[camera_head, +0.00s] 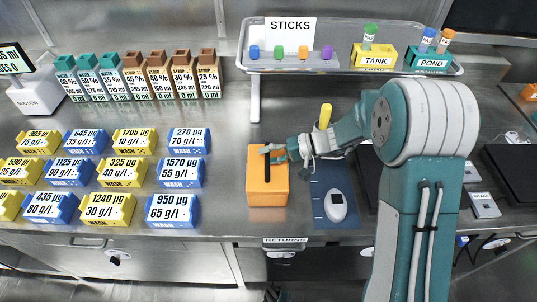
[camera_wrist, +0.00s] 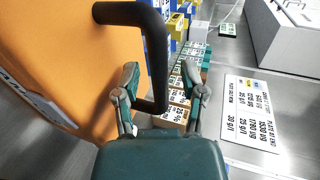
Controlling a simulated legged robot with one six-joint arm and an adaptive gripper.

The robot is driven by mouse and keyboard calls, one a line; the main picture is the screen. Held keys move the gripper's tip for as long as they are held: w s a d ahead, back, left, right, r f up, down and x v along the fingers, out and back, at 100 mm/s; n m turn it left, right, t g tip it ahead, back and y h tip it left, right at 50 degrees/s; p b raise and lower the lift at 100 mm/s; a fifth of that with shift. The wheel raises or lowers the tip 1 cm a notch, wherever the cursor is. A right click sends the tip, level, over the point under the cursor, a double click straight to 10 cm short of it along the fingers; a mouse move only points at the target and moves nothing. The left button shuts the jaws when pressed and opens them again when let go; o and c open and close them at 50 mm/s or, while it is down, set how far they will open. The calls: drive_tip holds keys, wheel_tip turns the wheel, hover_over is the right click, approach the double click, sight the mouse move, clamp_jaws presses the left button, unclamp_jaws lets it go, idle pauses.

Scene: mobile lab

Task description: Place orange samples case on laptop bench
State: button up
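The orange samples case (camera_head: 267,192) stands on the steel bench near the front middle, with a black handle on its top. It also fills the left of the wrist view (camera_wrist: 65,45), where the black handle (camera_wrist: 157,50) stands out from it. My gripper (camera_head: 277,151) is at the handle, reaching in from the right. In the wrist view my gripper's two fingers (camera_wrist: 163,88) are spread, with the handle between them and visible gaps on both sides. A dark flat panel, perhaps a laptop (camera_head: 512,170), lies at the far right; I cannot tell which surface is the laptop bench.
A blue mat (camera_head: 321,180) with a white device (camera_head: 336,206) lies right of the case. Blue and yellow labelled blocks (camera_head: 172,208) fill the left. Syrup boxes (camera_head: 157,78) and a sticks rack (camera_head: 262,64) stand behind. Bench space beside the case's left is clear.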

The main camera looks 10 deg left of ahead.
drive_tip(key=v, duration=1.2)
drive_tip(key=s+d+r+m+t+h, duration=0.1)
drive_tip(key=s+d+r+t+h, duration=0.2)
drive_tip(key=s, duration=0.4)
drive_tip(key=s+d+r+m+t+h, duration=0.1)
drive_tip(key=s+d+r+t+h, duration=0.2)
drive_tip(key=s+d+r+h, duration=0.2)
drive_tip(key=s+d+r+t+h, duration=0.3)
drive_tip(key=s+d+r+h, duration=0.2)
drive_tip(key=s+d, duration=0.3)
drive_tip(key=shift+s+d+m+h, duration=0.3)
drive_tip(key=shift+s+m, duration=0.1)
drive_tip(key=shift+s, duration=0.8)
